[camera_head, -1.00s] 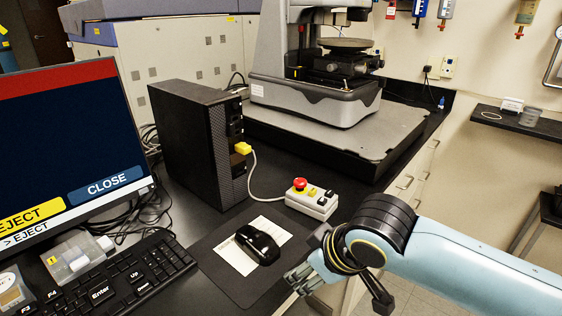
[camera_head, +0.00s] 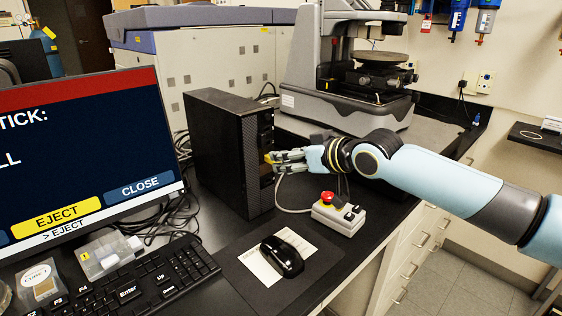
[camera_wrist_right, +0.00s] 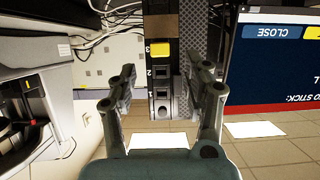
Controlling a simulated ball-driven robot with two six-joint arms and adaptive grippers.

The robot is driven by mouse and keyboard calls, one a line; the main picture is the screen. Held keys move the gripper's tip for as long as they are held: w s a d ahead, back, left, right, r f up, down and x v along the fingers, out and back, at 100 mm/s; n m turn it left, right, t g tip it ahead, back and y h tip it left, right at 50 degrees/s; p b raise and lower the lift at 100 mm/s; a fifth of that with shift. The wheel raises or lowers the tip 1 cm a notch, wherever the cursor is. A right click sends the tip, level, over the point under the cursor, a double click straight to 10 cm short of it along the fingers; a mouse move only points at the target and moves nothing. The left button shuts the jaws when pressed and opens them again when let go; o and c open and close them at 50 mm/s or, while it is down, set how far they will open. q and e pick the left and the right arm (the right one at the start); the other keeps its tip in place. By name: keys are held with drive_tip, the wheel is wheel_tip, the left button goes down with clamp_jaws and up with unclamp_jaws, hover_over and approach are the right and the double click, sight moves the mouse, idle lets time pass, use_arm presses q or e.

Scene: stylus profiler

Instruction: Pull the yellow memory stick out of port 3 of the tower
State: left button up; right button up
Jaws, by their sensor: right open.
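The black tower (camera_head: 222,150) stands upright on the bench beside the monitor. The yellow memory stick (camera_head: 270,157) shows at its front panel, partly hidden by my right fingers. In the right wrist view, which is upside down, the yellow stick (camera_wrist_right: 160,50) sits in the port marked 3, with dark ports below it in the picture. My right gripper (camera_head: 280,162) is in front of the tower's panel. Its fingers (camera_wrist_right: 161,82) are open, spread left and right of the port column, with nothing between them. My left gripper is not in view.
The monitor (camera_head: 85,150) shows EJECT and CLOSE buttons. A control box (camera_head: 338,217) with a red button sits below my right forearm. A mouse (camera_head: 282,256) and keyboard (camera_head: 150,280) lie in front. The profiler (camera_head: 345,110) stands behind.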

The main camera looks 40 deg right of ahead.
drive_tip(key=shift+x, duration=2.25)
drive_tip(key=shift+c, duration=0.3)
clamp_jaws()
